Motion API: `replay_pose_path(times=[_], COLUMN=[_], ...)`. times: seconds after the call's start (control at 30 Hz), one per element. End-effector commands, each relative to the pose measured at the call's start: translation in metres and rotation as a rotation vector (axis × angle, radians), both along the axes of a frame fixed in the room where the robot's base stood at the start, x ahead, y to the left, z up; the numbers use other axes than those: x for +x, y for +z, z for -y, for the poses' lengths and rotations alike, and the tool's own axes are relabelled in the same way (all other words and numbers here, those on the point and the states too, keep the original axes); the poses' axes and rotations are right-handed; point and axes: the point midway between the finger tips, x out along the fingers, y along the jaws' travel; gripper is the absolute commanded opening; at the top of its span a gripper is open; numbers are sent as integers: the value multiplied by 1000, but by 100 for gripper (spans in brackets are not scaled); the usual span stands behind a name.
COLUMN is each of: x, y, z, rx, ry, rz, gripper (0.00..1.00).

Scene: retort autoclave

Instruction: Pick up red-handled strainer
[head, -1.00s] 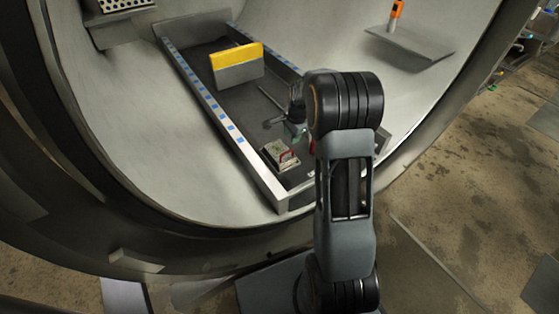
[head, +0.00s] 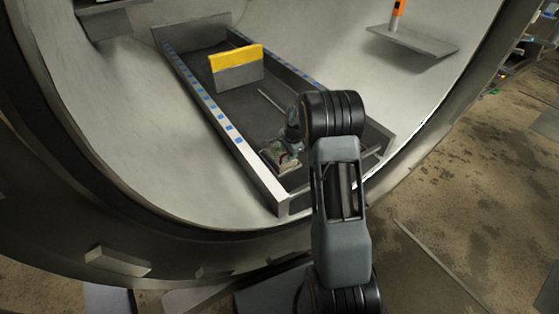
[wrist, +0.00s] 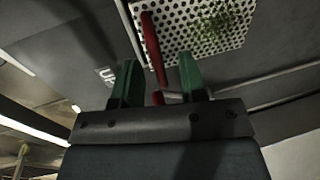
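The red-handled strainer (head: 275,158) lies on the dark floor of the tray inside the vessel, near the tray's front end. In the wrist view, its pale perforated plate (wrist: 195,32), with a green patch, fills the top, and its red handle (wrist: 151,45) reaches down toward my gripper. My gripper (wrist: 159,72) has its two green fingers apart, with the handle showing between them and no visible contact. In the head view my gripper (head: 294,147) is right over the strainer and partly hides it.
The long tray (head: 246,150) has raised side walls with blue marks. A yellow-topped grey block (head: 236,68) stands farther back in it, and a thin rod lies to the block's right. A side shelf (head: 412,42) holds an orange object (head: 397,14).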

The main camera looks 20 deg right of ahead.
Motion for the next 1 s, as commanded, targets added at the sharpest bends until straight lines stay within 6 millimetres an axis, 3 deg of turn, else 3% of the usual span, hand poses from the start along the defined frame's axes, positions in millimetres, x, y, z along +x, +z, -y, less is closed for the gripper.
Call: replay_pose_path(times=[0.07, 0.3, 0.7, 1.0], x=[2, 3, 2, 2], y=[-10, -10, -10, -10], z=[-1, 0, 0, 0], rx=[0, -1, -1, -1], ry=[0, 0, 0, 0], rz=[0, 1, 1, 1], gripper=[38, 38, 1, 0])
